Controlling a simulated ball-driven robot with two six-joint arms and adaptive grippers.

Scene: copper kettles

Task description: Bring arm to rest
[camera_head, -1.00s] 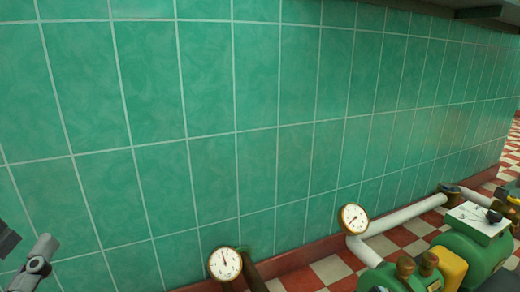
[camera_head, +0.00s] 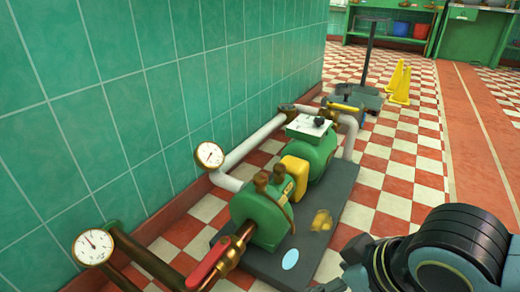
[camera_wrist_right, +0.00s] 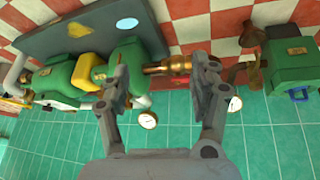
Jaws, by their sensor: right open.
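My right gripper (camera_wrist_right: 166,85) is open in the right wrist view. Its two grey fingers stand apart, with a brass fitting (camera_wrist_right: 168,66) of the pump showing in the gap beyond them. I see nothing held between them. In the head view a dark, rounded part of my right arm (camera_head: 455,250) fills the lower right corner, and its gripper is not seen there. My left gripper is not in view.
A green pump (camera_head: 262,218) with a yellow part stands on a dark base plate (camera_head: 335,210) beside the green tiled wall (camera_head: 130,100). A red lever (camera_head: 207,264) and dial gauges (camera_head: 93,247) are close by. Yellow floor signs (camera_head: 399,84) stand farther off on checkered floor.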

